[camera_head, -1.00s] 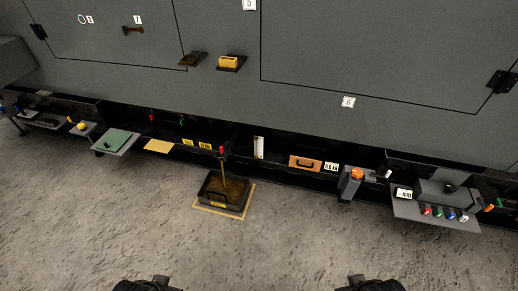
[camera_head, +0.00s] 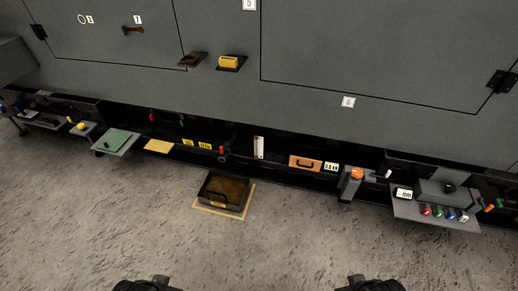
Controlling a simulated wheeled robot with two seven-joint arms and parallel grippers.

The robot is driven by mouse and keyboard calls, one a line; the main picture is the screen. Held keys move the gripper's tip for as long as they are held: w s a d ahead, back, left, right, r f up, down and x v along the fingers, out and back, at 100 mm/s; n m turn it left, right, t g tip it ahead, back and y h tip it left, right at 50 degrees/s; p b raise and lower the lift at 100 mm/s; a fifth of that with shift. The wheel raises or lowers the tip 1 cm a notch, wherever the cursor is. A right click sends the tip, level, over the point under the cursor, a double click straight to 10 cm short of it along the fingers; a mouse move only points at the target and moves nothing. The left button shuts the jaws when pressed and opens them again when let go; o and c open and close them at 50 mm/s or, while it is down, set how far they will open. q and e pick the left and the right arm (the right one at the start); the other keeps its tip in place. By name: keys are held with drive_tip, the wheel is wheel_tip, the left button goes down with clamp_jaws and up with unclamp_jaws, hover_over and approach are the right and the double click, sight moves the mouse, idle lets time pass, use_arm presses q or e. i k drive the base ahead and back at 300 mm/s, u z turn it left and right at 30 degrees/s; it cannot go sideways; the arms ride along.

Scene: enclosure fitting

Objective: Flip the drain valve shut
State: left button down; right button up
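A small red-handled valve (camera_head: 222,149) sits at the front of the low black recess, above the drip tray. I take it for the drain valve; its exact handle angle is too small to tell. The black drip tray (camera_head: 223,207) holds brownish liquid and has a yellow label on its front. No stream falls into it. My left gripper (camera_head: 147,285) and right gripper (camera_head: 370,285) show only as dark parts at the bottom edge, well apart from the valve. Their fingers cannot be made out.
The tray stands inside a yellow floor outline (camera_head: 246,198). A grey shelf with coloured knobs (camera_head: 437,210) juts out at right, beside an orange-topped fitting (camera_head: 356,174). A green-topped shelf (camera_head: 118,141) juts out at left. The concrete floor in front is clear.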

sight(222, 150)
drive_tip(key=k, duration=0.65)
drive_tip(key=z, duration=0.5)
drive_tip(key=i, duration=1.45)
drive_tip(key=z, duration=0.05)
